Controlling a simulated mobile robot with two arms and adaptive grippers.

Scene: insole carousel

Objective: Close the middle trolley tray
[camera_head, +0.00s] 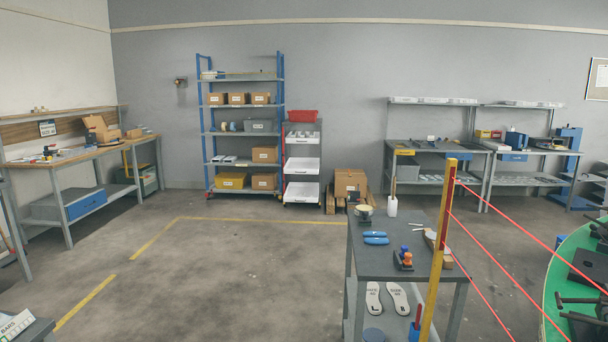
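The trolley (303,132) stands against the back wall, just right of the blue shelf rack, with a red bin (303,116) on top. Its middle tray (302,165) is white and appears to stick out toward me, with a small label on its front. A lower white tray (301,193) also appears to stick out. Neither of my grippers is in view.
A shelf rack (242,133) with boxes stands left of the trolley. A cardboard box (351,182) is to its right. A grey table (395,258) and yellow post (437,255) with red beams stand nearer on the right. The floor (240,255) toward the trolley is clear.

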